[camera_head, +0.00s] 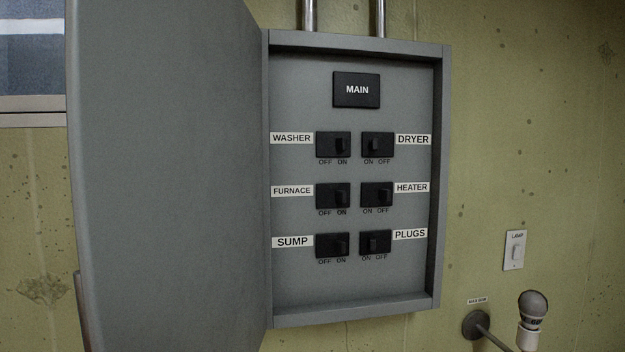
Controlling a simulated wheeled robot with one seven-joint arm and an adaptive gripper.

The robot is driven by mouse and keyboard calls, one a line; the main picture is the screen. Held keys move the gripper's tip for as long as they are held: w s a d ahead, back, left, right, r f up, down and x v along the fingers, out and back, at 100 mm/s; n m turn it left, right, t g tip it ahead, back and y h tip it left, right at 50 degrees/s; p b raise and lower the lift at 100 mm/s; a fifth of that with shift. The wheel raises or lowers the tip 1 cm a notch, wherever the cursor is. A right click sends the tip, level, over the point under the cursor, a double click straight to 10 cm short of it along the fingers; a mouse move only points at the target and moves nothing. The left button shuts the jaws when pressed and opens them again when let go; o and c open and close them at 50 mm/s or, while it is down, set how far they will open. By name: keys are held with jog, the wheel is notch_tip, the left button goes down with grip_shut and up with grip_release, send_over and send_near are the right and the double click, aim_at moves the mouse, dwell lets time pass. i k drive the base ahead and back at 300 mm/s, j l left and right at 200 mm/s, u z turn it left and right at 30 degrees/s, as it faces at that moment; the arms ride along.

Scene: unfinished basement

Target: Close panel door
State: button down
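The grey panel door (170,180) stands wide open, hinged on the left side of the grey breaker box (440,180). It swings out toward me and fills much of the left of the view. The box interior is exposed, with a black MAIN block (357,90) above two columns of labelled switches, among them the washer switch (333,145) and the plugs switch (375,242). My gripper is not in view. Whether anything is behind the door is hidden.
Two metal conduits (309,15) enter the box from above. A lamp switch (514,250) is on the yellow-green wall (540,120) at the right. Below it, a bulb (532,305) on a wall fixture (476,324) sticks out. A window (32,60) is at the upper left.

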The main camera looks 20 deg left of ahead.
aim_at(164, 98)
jog(key=k+j+u, duration=0.2)
jog(key=k+j, duration=0.15)
jog(key=j, duration=0.3)
jog(key=k+j+u, duration=0.1)
jog(key=j, duration=0.25)
jog(key=k+j+u, duration=0.1)
jog(key=j, duration=0.25)
jog(key=k, duration=0.1)
